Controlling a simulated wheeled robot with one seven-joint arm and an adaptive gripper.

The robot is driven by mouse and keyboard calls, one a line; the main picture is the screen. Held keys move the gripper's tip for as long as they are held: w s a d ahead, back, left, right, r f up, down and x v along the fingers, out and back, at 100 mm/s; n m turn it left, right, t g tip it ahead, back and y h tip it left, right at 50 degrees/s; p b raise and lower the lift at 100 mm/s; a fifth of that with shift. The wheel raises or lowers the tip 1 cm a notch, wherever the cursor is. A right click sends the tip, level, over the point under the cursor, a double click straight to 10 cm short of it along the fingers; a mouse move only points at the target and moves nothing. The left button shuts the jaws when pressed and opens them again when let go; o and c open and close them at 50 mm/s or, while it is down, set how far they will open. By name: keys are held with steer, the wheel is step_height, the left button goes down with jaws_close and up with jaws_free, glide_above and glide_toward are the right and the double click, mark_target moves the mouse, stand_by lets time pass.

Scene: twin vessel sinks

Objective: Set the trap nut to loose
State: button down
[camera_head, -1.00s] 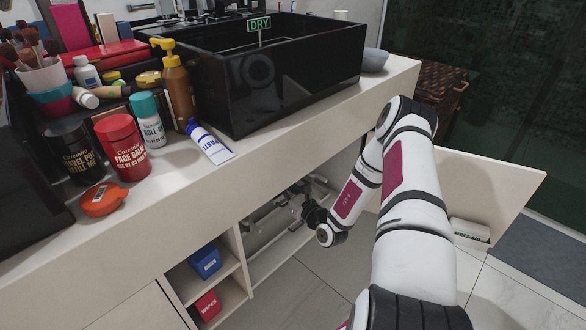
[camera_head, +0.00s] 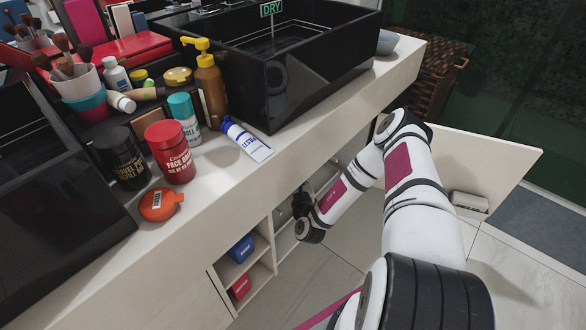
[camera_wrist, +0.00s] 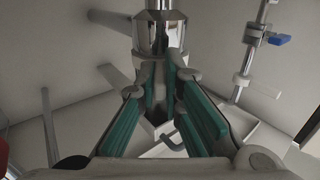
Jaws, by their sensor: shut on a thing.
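In the wrist view, a chrome drain pipe (camera_wrist: 160,6) comes down from the top, with a wide polished chrome collar, which looks like the trap nut (camera_wrist: 158,38), at its lower end. My gripper (camera_wrist: 168,76) has teal-padded fingers closed in around the lower end of this fitting. A grey piece shows between the pads; the exact contact is hidden by the fingers. In the head view my gripper (camera_head: 301,201) is a dark shape inside the open cabinet under the right sink, and the nut cannot be made out there.
In the wrist view, another pipe with a blue-handled valve (camera_wrist: 278,39) stands to the right. In the head view, shelves with a blue box (camera_head: 241,248) and a red box (camera_head: 240,287) are left of my gripper. An open cabinet door (camera_head: 480,165) is at right, with clear floor below.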

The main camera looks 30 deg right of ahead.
steer(key=shift+s+f, duration=0.1)
steer(key=shift+f, duration=0.05)
steer(key=c, duration=1.7)
jaws_free()
steer(key=v, duration=1.2)
